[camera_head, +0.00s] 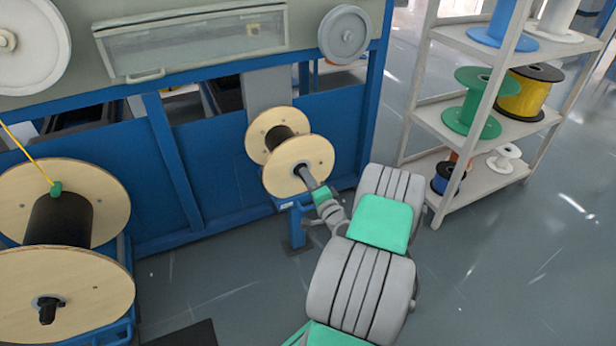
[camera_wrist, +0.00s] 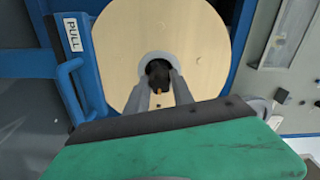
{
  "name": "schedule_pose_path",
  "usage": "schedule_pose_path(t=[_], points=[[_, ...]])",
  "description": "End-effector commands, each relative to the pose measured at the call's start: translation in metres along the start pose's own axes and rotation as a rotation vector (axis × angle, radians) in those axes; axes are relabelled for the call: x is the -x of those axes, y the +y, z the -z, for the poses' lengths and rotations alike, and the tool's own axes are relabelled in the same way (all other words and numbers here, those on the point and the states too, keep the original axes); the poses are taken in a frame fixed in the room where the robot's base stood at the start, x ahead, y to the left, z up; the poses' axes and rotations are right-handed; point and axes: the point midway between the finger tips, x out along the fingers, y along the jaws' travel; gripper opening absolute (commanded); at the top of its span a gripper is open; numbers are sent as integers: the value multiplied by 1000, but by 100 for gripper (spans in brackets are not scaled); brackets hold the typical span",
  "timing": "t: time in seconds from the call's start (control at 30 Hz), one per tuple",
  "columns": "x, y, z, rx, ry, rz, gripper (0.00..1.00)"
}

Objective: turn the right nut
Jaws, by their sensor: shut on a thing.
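The right nut (camera_wrist: 159,72) is a dark piece at the centre of the pale wooden spool (camera_wrist: 195,40) in the wrist view. My gripper (camera_wrist: 161,88) has one grey finger on each side of it and is shut on it. In the head view my gripper (camera_head: 302,171) reaches the centre of the right spool (camera_head: 290,152) from the lower right. There the fingers and wrist hide the nut. A small orange spot shows between the fingers in the wrist view.
A larger spool (camera_head: 70,275) with a black core and another dark nut (camera_head: 47,308) stands at the left. The blue machine frame (camera_head: 230,205) lies behind. A PULL label (camera_wrist: 73,33) and blue handle (camera_wrist: 70,85) are beside the spool. A shelf (camera_head: 440,130) with several reels stands right.

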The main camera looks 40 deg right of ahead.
Motion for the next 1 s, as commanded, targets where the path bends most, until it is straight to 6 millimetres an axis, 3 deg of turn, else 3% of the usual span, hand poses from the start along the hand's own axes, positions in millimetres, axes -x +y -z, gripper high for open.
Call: schedule_pose_path(t=[1.0], points=[[1, -1, 0, -964, 1, -3, 0]])
